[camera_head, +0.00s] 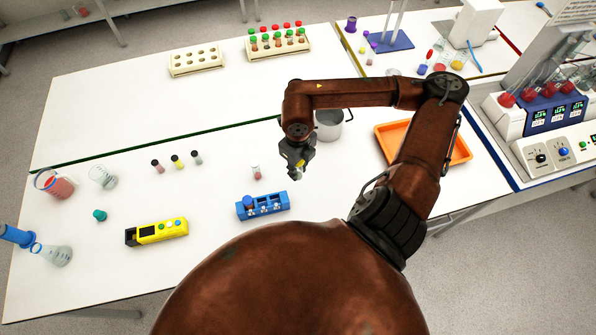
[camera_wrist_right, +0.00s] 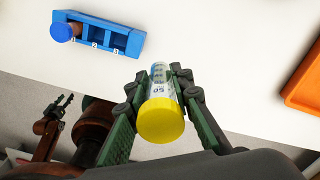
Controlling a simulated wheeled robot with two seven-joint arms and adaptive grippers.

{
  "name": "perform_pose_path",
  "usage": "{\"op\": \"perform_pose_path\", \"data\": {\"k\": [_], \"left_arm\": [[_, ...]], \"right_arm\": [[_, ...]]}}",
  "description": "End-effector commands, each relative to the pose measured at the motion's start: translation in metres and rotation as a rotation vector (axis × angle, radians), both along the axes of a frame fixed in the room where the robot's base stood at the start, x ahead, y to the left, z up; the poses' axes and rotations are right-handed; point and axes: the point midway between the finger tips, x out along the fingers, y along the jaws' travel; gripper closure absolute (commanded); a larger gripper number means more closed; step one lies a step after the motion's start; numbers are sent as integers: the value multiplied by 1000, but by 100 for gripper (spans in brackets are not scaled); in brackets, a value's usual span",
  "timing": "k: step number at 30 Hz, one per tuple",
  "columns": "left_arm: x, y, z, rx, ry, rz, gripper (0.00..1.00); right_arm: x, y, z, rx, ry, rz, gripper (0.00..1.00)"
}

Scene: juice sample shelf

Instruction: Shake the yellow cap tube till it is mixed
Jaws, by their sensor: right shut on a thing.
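My right gripper (camera_head: 296,170) is raised above the white bench, to the right of the blue rack. In the right wrist view the right gripper (camera_wrist_right: 160,105) is shut on a clear tube with a yellow cap (camera_wrist_right: 161,121). The cap points toward the camera and the printed label faces up; the state of the contents is hard to see. In the head view the held tube is mostly hidden by the gripper. My left gripper (camera_wrist_right: 60,104) shows small and dark at the left of the wrist view; its jaws are too small to judge.
The blue rack (camera_head: 264,212) holds a blue-capped tube in slot 1. A yellow device (camera_head: 163,231), small capped vials (camera_head: 177,161), a beaker (camera_head: 103,177) and flasks stand to the left. A grey pot (camera_head: 328,126) and orange tray (camera_head: 460,153) lie behind and right of the gripper.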

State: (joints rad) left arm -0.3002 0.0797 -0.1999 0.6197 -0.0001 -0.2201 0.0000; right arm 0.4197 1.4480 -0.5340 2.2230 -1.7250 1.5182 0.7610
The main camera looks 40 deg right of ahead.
Motion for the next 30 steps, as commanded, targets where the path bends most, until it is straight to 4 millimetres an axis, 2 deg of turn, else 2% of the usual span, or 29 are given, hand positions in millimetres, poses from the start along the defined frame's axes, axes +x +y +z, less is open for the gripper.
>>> {"op": "perform_pose_path", "data": {"k": [3, 10, 11, 12, 15, 17, 19, 21, 24, 26, 30], "left_arm": [[0, 0, 3, 0, 0, 0, 59], [0, 0, 2, 0, 0, 0, 59], [0, 0, 2, 0, 0, 0, 59], [1, 0, 2, 1, -1, 0, 59], [0, 0, 2, 0, 0, 0, 59], [-2, -1, 2, -2, 2, 1, 59], [-3, -2, 2, -2, 2, 1, 59], [-1, 0, 2, -1, 1, 0, 59], [6, 6, 3, 6, -6, -4, 59], [7, 8, 4, 8, -8, -4, 59], [-1, 4, 3, 4, 0, -1, 59]], "right_arm": [[0, 0, 7, 1, 1, 0, 100], [0, 2, 7, 2, 1, 1, 100], [1, 11, 7, 8, -1, 7, 100], [2, 32, 8, 14, -5, 16, 100], [2, 74, 9, 13, -5, 16, 100], [1, 84, 8, 5, -3, 8, 100], [0, 70, 6, -6, 3, -8, 100], [-2, 35, 6, -14, 6, -18, 100], [-2, -1, 6, -10, 6, -12, 100], [-1, -2, 7, -1, 3, -1, 100], [2, 60, 9, 14, -6, 19, 100]]}}
